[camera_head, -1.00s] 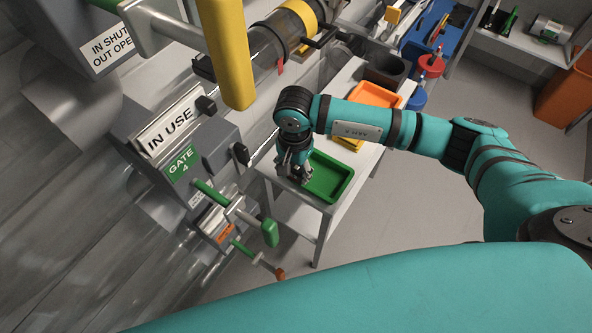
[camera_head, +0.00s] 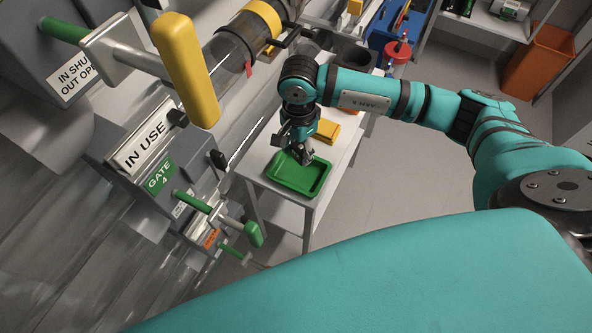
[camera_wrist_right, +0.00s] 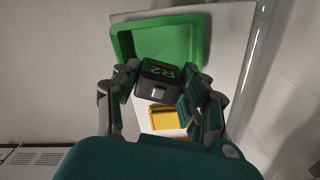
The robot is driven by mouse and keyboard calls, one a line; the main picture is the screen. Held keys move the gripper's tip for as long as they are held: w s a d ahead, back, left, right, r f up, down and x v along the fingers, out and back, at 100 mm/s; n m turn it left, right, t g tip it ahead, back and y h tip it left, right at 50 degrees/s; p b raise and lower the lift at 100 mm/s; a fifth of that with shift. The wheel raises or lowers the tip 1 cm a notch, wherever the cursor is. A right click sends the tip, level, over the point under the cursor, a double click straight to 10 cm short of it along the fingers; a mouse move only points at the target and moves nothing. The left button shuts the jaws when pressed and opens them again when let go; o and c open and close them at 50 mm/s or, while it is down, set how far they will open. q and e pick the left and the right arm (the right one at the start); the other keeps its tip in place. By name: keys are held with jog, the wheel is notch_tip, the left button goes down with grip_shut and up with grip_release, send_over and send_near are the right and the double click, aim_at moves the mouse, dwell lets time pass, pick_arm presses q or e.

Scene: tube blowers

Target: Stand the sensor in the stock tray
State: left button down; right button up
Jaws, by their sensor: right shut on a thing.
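My right gripper (camera_head: 303,155) is shut on a small dark box marked R2, the sensor (camera_wrist_right: 158,80), which sits between both fingers in the right wrist view. In the head view the gripper mostly hides it. The gripper is over the far end of a green tray (camera_head: 284,181). In the right wrist view the sensor overlaps the near rim of this green tray (camera_wrist_right: 124,44), and I cannot tell whether they touch. The visible tray floor looks empty. No label shows which tray is the stock tray. My left gripper is not in view.
The green tray stands on a pale bench (camera_head: 257,165). A yellow tray (camera_head: 326,131) is just beyond it, partly behind my arm. A dark bin (camera_head: 352,54) stands farther back. Gate 4 handles (camera_head: 253,233) and a yellow lever (camera_head: 184,68) project on the left.

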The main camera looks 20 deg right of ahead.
aim_at(297, 159)
notch_tip(297, 159, down, 4)
jog(key=shift+a+f, duration=0.1)
jog(key=shift+a, duration=0.05)
jog(key=shift+f, duration=2.1)
jog(key=shift+f, duration=0.2)
jog(key=o, duration=1.3)
jog(key=shift+r, duration=0.1)
notch_tip(297, 159, up, 12)
jog(key=shift+r, duration=0.15)
